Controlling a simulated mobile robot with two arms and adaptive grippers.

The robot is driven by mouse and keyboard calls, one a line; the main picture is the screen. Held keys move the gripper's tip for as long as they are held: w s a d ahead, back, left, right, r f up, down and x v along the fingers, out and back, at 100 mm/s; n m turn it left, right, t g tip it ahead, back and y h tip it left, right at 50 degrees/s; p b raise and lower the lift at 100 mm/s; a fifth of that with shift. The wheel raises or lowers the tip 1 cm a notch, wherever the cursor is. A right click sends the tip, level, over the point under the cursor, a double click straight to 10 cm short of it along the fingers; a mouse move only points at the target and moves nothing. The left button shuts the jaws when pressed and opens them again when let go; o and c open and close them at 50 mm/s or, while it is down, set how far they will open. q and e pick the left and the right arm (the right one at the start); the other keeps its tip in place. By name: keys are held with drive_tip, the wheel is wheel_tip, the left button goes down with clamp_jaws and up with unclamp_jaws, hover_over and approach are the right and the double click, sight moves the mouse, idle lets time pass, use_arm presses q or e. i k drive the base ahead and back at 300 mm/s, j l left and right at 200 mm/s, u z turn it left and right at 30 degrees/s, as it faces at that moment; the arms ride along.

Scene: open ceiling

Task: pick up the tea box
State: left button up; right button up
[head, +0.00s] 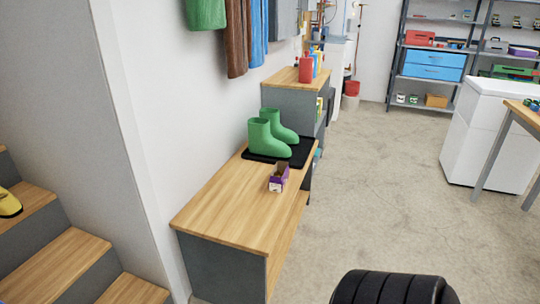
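A small purple box with a whitish front and an open-looking top, which looks like the tea box (278,178), stands on the wooden top of a low bench (222,212). It is near the bench's right edge, just in front of a black mat (262,157). I cannot read its label. Neither of my grippers shows in the head view.
Green boots (268,139) stand on the mat behind the box. Clothes hang on the wall above. Stairs (60,265) are at the left. A white cabinet (487,135) is at the right. The floor (370,190) right of the bench is clear.

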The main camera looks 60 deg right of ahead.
sight(279, 174)
drive_tip(key=z, duration=1.8)
